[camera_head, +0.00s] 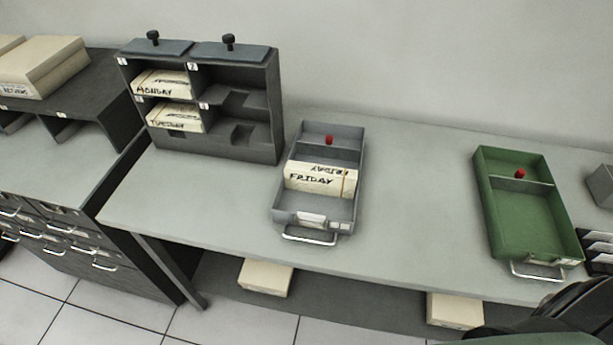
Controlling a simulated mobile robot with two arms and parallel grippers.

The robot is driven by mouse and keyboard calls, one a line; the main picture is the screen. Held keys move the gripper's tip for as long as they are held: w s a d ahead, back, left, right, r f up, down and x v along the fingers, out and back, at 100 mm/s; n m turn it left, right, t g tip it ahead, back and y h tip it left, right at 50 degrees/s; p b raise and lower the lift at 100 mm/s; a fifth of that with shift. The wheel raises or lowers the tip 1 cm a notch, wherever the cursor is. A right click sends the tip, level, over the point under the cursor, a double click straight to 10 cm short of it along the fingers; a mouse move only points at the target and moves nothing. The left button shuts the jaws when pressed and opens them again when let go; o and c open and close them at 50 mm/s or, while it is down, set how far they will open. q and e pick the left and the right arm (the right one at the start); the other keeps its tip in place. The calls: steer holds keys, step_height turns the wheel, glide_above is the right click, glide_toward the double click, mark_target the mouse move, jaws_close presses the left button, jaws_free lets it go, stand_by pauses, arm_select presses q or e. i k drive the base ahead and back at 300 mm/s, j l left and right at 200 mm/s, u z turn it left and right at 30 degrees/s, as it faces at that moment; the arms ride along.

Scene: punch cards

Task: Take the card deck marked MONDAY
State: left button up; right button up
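The card deck marked MONDAY (161,84) lies in the upper left compartment of the dark grey rack (233,150), its written end facing out. The deck marked TUESDAY (174,118) lies in the compartment below it. The two right compartments of the rack look empty. A deck marked FRIDAY (321,179) stands across the grey tray (285,213) to the right of the rack. Neither of my grippers is in view.
An empty green tray (535,215) lies on the pale table (420,190) at the right. Bare tabletop separates the trays. Pale boxes (45,64) sit on a dark shelf at far left. A dark shape fills the bottom right corner; I cannot tell what it is.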

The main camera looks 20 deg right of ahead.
mark_target(175, 83)
steer(key=i+j+z, duration=0.2)
steer(key=z, duration=0.15)
steer(key=i+j+z, duration=0.15)
steer(key=j+z, duration=0.25)
